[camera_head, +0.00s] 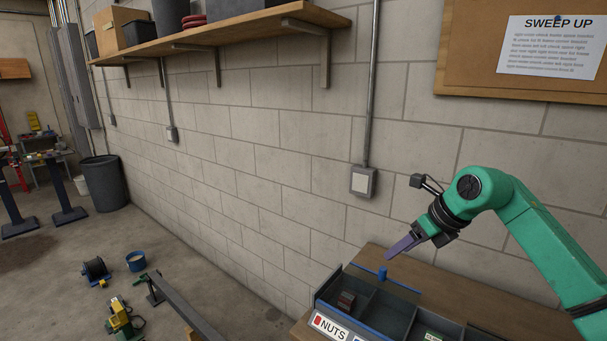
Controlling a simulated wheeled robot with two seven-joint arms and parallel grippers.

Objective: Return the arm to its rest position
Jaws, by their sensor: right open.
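My right arm, green, comes in from the right edge. Its gripper (390,255) with purple fingers points left and down, above the back of a parts bin on the wooden bench. It is open, and nothing shows held in it. The left gripper is not in view. A small blue piece (382,272) shows just below the right fingertips; I cannot tell whether they touch it.
The divided parts bin (318,298) has a NUTS label and stands on the bench (458,284) by the block wall. A wall shelf (240,30) holds boxes. A notice board (470,60) hangs at right. Tools and a spool (95,270) lie on the floor.

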